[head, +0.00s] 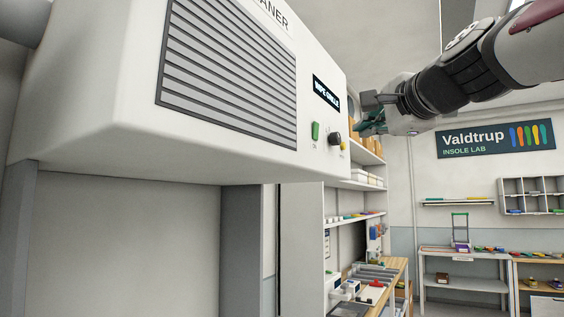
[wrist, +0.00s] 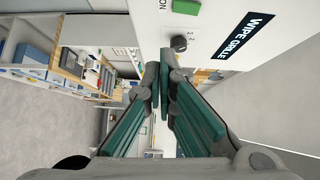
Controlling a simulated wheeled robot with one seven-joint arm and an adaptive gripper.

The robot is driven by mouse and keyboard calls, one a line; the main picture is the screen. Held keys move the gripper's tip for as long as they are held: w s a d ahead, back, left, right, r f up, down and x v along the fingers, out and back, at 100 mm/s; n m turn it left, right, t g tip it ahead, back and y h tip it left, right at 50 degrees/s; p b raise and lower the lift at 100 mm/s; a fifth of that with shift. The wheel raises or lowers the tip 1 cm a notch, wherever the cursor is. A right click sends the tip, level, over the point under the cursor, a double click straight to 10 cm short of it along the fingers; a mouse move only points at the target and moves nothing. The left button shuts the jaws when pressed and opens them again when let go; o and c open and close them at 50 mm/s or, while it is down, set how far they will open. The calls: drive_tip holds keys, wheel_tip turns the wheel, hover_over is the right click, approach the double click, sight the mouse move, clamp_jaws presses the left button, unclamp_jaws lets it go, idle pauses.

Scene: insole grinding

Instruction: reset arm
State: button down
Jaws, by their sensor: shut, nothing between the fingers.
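My gripper (head: 372,122) is at the upper right of the head view, beside the front right of the white machine (head: 110,90). Its green-padded fingers show in the wrist view (wrist: 162,85), shut and empty. The machine's control panel has a green button (head: 315,131), a dark knob (head: 335,138) and a display reading "WIPE GRILLE" (head: 326,92). In the wrist view the knob (wrist: 179,43) is just beyond the fingertips. I cannot tell whether they touch it. My arm reaches in from the upper right.
A slatted grille (head: 228,75) covers the machine's front. Shelves (head: 355,185) with boxes and a workbench (head: 378,272) with tools stand behind to the right. A "Valdtrup" sign (head: 494,139) hangs on the back wall. The space below my arm looks free.

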drive_tip(key=s+a+f+n+g, duration=0.2)
drive_tip(key=s+f+n+g, duration=0.15)
drive_tip(key=f, duration=0.75)
drive_tip(key=s+a+f+n+g, duration=0.15)
drive_tip(key=s+f+n, duration=0.3)
drive_tip(key=f, duration=0.55)
drive_tip(key=s+d+f+n+g+h, duration=0.1)
drive_tip(key=s+f+n+g, duration=0.2)
drive_tip(key=s+f, duration=0.5)
drive_tip(key=s+d+f+n+g+h, duration=0.1)
drive_tip(key=s+f+n+g, duration=0.3)
drive_tip(key=s+f, duration=0.5)
wheel_tip(320, 180, down, 6)
drive_tip(key=shift+d+r+n+h, duration=0.1)
drive_tip(key=shift+d+n+h, duration=0.25)
drive_tip(key=shift+n+h, duration=0.05)
